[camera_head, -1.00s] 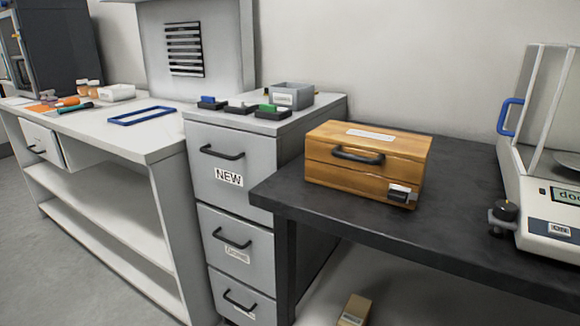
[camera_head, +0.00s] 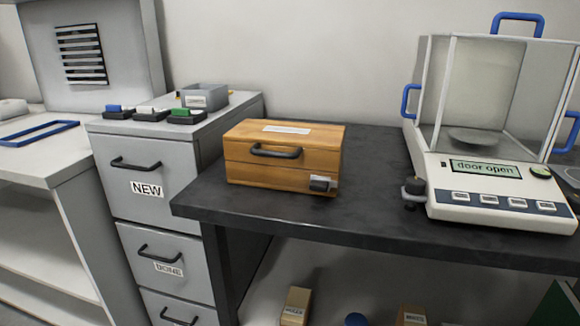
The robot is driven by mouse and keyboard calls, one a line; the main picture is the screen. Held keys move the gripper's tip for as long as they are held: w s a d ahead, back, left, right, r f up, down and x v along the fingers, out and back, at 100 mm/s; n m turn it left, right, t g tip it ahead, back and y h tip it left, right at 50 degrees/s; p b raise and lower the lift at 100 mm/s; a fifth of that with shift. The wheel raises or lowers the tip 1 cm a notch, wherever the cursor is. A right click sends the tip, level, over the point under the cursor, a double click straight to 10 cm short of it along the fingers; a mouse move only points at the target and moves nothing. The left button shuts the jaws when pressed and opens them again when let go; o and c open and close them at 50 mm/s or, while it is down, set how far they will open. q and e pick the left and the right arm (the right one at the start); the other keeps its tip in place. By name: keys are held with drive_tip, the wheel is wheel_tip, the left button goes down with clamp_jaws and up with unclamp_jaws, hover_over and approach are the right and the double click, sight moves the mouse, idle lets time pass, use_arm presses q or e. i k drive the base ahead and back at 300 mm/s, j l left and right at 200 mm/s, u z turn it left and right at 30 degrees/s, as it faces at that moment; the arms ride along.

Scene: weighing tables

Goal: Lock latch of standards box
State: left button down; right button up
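The standards box (camera_head: 284,156) is a wooden box with a closed lid, a dark front handle (camera_head: 276,151) and a white label on top. It stands near the left end of the black table. Its latch (camera_head: 322,184) is a small dark and metallic piece at the lower right of the front face. It is too small to tell whether the latch is locked. Neither of my grippers is in view.
A balance (camera_head: 489,186) with glass walls, blue handles and a display reading "door open" stands right of the box. A grey drawer cabinet (camera_head: 148,160) adjoins the black table (camera_head: 375,215) on the left. Small boxes sit below.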

sight(318, 185)
drive_tip(key=k+l, duration=0.1)
drive_tip(key=k, duration=0.5)
drive_tip(key=k+l+u, duration=0.1)
drive_tip(key=k, duration=0.5)
drive_tip(key=i+l, duration=0.25)
drive_tip(key=i, duration=0.15)
